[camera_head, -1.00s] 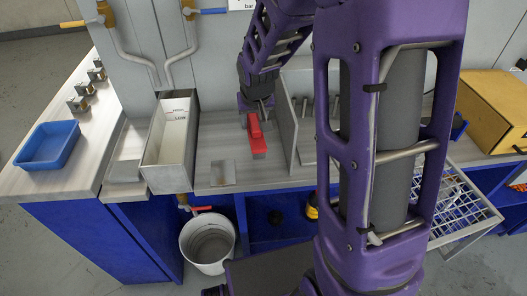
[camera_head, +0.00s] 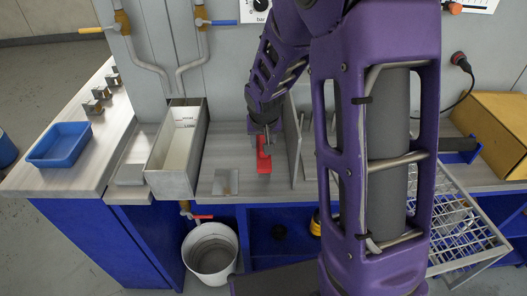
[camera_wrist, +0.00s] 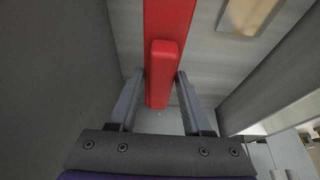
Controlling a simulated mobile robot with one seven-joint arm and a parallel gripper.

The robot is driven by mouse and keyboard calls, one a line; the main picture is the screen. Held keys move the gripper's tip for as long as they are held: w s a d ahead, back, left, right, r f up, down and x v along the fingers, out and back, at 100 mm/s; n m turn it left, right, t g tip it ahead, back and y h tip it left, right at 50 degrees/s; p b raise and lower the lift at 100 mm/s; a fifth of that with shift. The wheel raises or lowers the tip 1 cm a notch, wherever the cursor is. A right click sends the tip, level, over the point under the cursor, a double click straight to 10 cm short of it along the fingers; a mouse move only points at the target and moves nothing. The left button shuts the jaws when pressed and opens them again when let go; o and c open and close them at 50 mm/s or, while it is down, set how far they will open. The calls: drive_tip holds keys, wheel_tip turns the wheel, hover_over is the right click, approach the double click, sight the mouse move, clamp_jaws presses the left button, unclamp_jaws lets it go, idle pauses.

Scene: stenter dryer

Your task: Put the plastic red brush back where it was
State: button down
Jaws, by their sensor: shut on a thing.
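The red plastic brush (camera_head: 264,164) is at the worktop between the grey trough and an upright grey panel, lengthwise away from me. I cannot tell whether it rests on the worktop or is slightly raised. My gripper (camera_head: 266,138) is above its far part, pointing down, in the head view. In the wrist view, my gripper's fingers (camera_wrist: 161,78) stand on either side of the brush's raised red grip (camera_wrist: 163,60) and are shut on it. The brush's far end is partly hidden by the gripper in the head view, and its bristles are not visible.
The upright grey panel (camera_head: 292,140) stands close to the right of the brush. The open trough (camera_head: 176,180) is at its left, with a small metal plate (camera_head: 225,182) between. A blue tray (camera_head: 60,145) lies far left. A wire drawer (camera_head: 460,225) sticks out at right.

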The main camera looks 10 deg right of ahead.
drive_tip(key=shift+f, duration=1.55)
drive_tip(key=shift+f, duration=0.1)
drive_tip(key=shift+c, duration=1.7)
unclamp_jaws()
drive_tip(key=shift+b, duration=0.3)
drive_tip(key=shift+s+r, duration=0.1)
drive_tip(key=shift+r, duration=0.35)
drive_tip(key=p+v, duration=0.1)
drive_tip(key=v, duration=1)
drive_tip(key=shift+a+r+p, duration=0.1)
drive_tip(key=shift+r+p, duration=0.05)
drive_tip(key=shift+p, duration=0.2)
